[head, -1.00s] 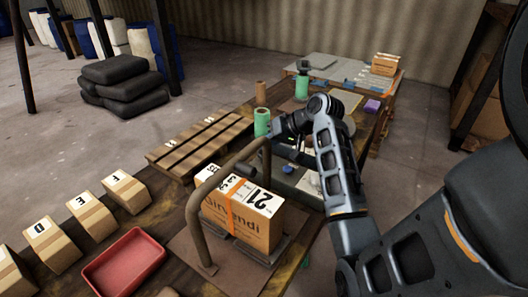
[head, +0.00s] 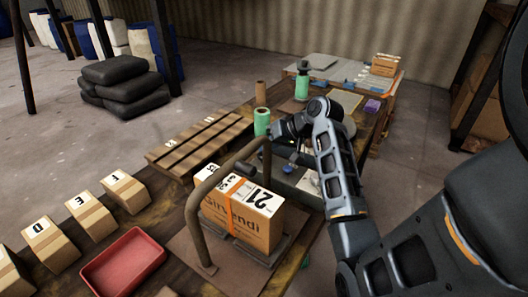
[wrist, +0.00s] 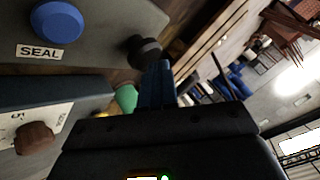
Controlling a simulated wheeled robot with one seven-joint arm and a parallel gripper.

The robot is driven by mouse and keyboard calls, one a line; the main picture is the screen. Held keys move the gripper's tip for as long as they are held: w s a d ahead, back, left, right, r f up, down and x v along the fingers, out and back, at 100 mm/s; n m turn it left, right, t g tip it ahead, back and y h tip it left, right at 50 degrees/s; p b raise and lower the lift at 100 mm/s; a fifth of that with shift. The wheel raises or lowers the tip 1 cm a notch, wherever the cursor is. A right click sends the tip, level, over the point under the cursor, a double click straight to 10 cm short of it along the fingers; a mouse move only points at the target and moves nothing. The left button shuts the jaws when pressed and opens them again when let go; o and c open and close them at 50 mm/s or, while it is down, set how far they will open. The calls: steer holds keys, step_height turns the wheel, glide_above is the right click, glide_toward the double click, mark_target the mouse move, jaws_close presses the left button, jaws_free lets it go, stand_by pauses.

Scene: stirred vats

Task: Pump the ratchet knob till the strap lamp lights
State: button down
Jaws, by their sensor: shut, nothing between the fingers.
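My gripper (head: 272,137) is shut and empty. Its closed blue fingers (wrist: 157,85) point at a dark round knob (wrist: 145,50) in the wrist view. The fingertips lie at or very near this knob; I cannot tell whether they touch. I take it to be the ratchet knob, on a grey panel (wrist: 95,45) beside a blue button labelled SEAL (wrist: 57,20). In the head view a cardboard box (head: 240,225) with an orange strap (head: 232,213) stands under a brown tube arch (head: 200,235). I cannot make out the strap lamp.
A brown dial knob (wrist: 35,138) sits on a second unit below the panel in the wrist view. Green cylinders (head: 262,122), a slatted rack (head: 195,142), lettered boxes (head: 88,212) and a red tray (head: 124,264) crowd the bench. The arch stands close to my gripper.

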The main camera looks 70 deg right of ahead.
steer(key=shift+f, duration=0.65)
stand_by(0.4)
steer(key=shift+r, duration=0.1)
steer(key=shift+r+p, duration=1.55)
steer(key=shift+p, duration=0.15)
step_height(320, 180, up, 5)
steer(key=p, duration=0.5)
stand_by(0.8)
